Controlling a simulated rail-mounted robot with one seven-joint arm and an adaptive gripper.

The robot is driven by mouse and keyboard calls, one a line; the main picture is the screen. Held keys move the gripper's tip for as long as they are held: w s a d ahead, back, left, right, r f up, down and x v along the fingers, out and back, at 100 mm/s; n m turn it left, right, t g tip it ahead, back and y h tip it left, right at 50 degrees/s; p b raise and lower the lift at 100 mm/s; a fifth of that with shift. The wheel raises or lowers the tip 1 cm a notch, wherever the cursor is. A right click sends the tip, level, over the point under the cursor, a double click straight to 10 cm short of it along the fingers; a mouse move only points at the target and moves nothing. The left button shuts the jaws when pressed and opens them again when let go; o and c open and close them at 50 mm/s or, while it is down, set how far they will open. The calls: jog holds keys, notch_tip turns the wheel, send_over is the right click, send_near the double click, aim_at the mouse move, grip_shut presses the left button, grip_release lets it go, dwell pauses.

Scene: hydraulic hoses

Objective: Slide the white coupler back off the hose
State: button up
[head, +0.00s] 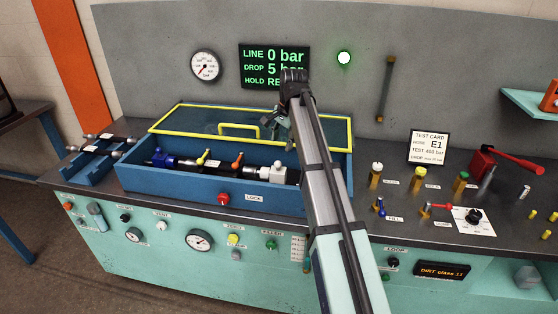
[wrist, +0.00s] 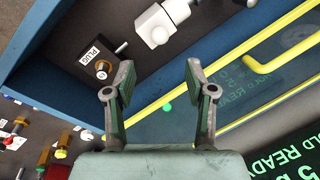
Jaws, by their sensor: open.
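The white coupler (head: 279,173) sits toward the right end of the row of parts in the open blue box (head: 170,182). It also shows at the top of the wrist view (wrist: 155,24), where its upper part is cut off by the frame edge. The black hose (head: 255,170) runs to its left in the head view. My gripper (wrist: 159,78) is open and empty, apart from the coupler and above the box. In the head view, my gripper (head: 273,124) is partly hidden by my arm, which also covers the box's right end.
A yellow-framed lid (head: 190,117) with a yellow handle stands raised behind the box. Inside the box, a dark block marked PLUG (wrist: 97,50) stands near the wall. Upright fittings (head: 419,177) stand right of the box.

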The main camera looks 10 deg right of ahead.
aim_at(278, 162)
jog(key=f, duration=0.3)
jog(key=w+f+p, duration=0.1)
jog(key=f, duration=0.2)
jog(key=a+f+p, duration=0.1)
jog(key=f, duration=0.3)
jog(key=shift+w, duration=0.3)
grip_shut()
